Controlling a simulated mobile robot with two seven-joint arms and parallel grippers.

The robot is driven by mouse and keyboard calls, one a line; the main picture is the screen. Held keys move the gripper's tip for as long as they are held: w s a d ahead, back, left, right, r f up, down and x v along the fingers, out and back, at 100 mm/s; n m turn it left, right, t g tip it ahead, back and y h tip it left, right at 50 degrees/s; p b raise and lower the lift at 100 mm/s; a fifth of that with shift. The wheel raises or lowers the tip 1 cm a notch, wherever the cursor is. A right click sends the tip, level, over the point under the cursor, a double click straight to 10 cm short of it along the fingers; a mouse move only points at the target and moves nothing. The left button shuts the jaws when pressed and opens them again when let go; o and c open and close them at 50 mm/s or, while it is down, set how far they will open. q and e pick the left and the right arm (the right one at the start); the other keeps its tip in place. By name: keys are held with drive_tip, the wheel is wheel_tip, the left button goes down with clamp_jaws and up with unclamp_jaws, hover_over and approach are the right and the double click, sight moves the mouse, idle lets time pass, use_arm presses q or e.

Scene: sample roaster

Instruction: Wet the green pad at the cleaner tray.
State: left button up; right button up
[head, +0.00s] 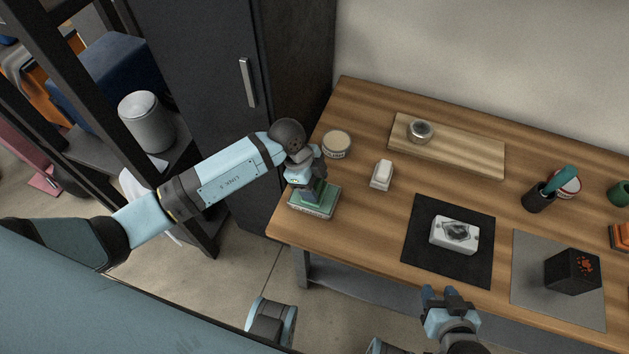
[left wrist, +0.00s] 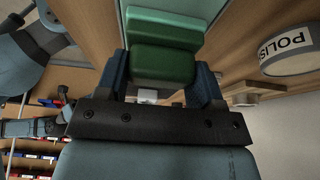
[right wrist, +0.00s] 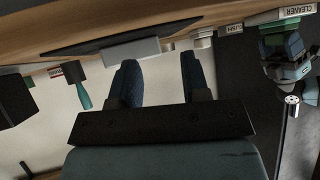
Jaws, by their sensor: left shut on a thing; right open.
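The green pad (left wrist: 163,64) is held between the two blue fingers of my left gripper (head: 312,188). In the left wrist view it has a dark green block and a lighter green part beyond. The cleaner tray (head: 311,212) is a shallow tray with a green inside at the table's left front corner. The pad is down at the tray; I cannot tell how firmly it touches the inside. The tray's CLEANER label shows in the right wrist view (right wrist: 296,13). My right gripper (head: 440,295) is open and empty by the table's front edge.
A polish tin (head: 337,144) stands just behind the tray, with a small white block (head: 382,174) to its right. A wooden board (head: 460,150) holds a round metal piece (head: 419,131). A black mat (head: 425,264) bears a white device (head: 455,234). A dark cabinet (head: 215,80) stands left.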

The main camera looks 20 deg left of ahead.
sight(321, 184)
drive_tip(key=shift+w+r, duration=0.1)
idle(0.4)
use_arm(q)
wheel_tip(321, 184, up, 2)
drive_tip(key=p, duration=0.2)
drive_tip(key=shift+p, duration=0.3)
wheel_tip(321, 184, up, 2)
drive_tip(key=shift+r+p, duration=0.1)
drive_tip(key=shift+p, duration=1)
wheel_tip(321, 184, up, 2)
drive_tip(key=shift+p, duration=1)
drive_tip(key=shift+r+p, duration=0.45)
drive_tip(key=shift+p, duration=0.05)
drive_tip(key=shift+f, duration=0.1)
use_arm(e)
drive_tip(key=shift+n, duration=0.4)
drive_tip(key=r, duration=0.5)
drive_tip(key=shift+s+d+r, duration=0.25)
drive_tip(key=shift+s+r, duration=0.05)
drive_tip(key=shift+s, duration=0.1)
drive_tip(key=shift+r, duration=0.1)
